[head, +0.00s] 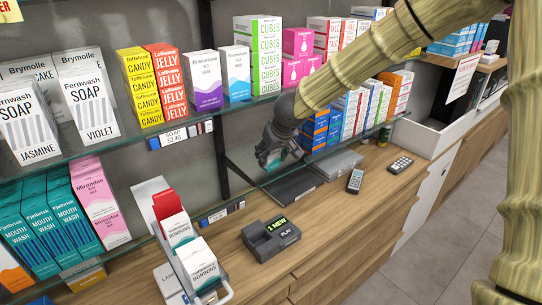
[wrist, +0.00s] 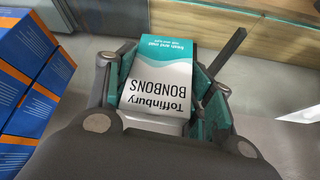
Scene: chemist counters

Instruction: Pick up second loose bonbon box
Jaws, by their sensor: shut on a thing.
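My gripper (head: 268,160) is over the lower glass shelf at the middle of the head view. In the wrist view my gripper (wrist: 165,100) is shut on a white and teal Toffinbury bonbons box (wrist: 158,85), with a finger on each side of it. In the head view the held box is mostly hidden by my gripper. Other bonbon boxes (head: 199,264) stand in a white dispenser (head: 150,190) at the lower left of the head view.
Blue and orange boxes (head: 313,130) stand just right of my gripper, also at the left of the wrist view (wrist: 45,95). An answering machine (head: 271,240), a phone (head: 355,181) and a remote (head: 401,165) lie on the wooden counter. Glass shelf edges run close by.

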